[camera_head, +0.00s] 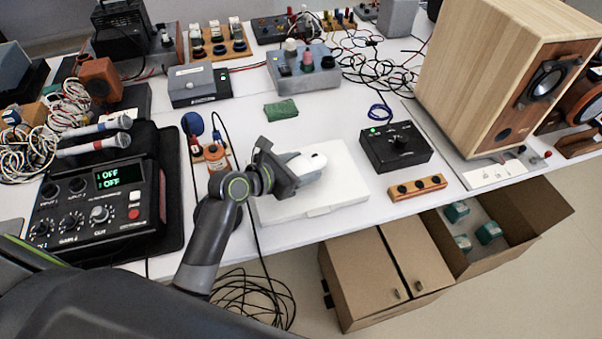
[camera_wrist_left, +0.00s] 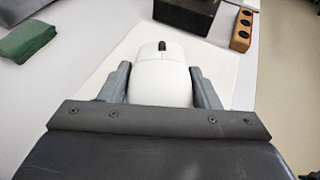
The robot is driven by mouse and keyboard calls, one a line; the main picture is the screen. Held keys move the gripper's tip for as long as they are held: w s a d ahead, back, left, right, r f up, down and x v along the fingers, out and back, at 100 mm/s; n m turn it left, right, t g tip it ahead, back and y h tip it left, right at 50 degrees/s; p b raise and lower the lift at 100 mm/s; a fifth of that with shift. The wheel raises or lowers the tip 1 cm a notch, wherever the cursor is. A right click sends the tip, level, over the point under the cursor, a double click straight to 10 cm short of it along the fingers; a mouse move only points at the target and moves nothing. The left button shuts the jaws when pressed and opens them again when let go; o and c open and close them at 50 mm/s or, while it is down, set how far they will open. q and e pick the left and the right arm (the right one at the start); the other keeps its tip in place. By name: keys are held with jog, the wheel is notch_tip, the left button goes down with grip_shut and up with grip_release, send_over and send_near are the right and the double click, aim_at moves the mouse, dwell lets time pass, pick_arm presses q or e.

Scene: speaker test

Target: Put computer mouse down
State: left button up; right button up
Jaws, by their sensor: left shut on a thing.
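The white computer mouse (camera_head: 309,163) is between the fingers of my left gripper (camera_head: 294,172), over a closed white laptop-like slab (camera_head: 345,190) on the table. In the left wrist view the mouse (camera_wrist_left: 161,75) shows its dark scroll wheel, and the fingers of my left gripper (camera_wrist_left: 161,88) press on both its sides. The white slab (camera_wrist_left: 110,70) shows beneath it. I cannot tell whether the mouse touches the slab. My right gripper is not in view.
A black box with a knob (camera_head: 396,146) and a wooden block with several black holes (camera_head: 417,187) stand right of the slab. A green cloth (camera_head: 281,110) lies behind. A large wooden speaker (camera_head: 490,75) is at right. Cardboard boxes (camera_head: 385,275) stand below the table's front edge.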

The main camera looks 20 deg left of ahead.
pick_arm(q)
notch_tip(320, 180, down, 2)
jog(key=shift+f, duration=0.15)
jog(key=shift+f, duration=0.1)
jog(key=o, duration=1)
jog(key=shift+s+a+r, duration=0.15)
jog(key=shift+s+r, duration=0.05)
jog(key=shift+r, duration=0.05)
jog(key=p+v, duration=0.1)
jog(key=v, duration=1)
jog(key=shift+s+a, duration=0.15)
jog(key=shift+s, duration=0.05)
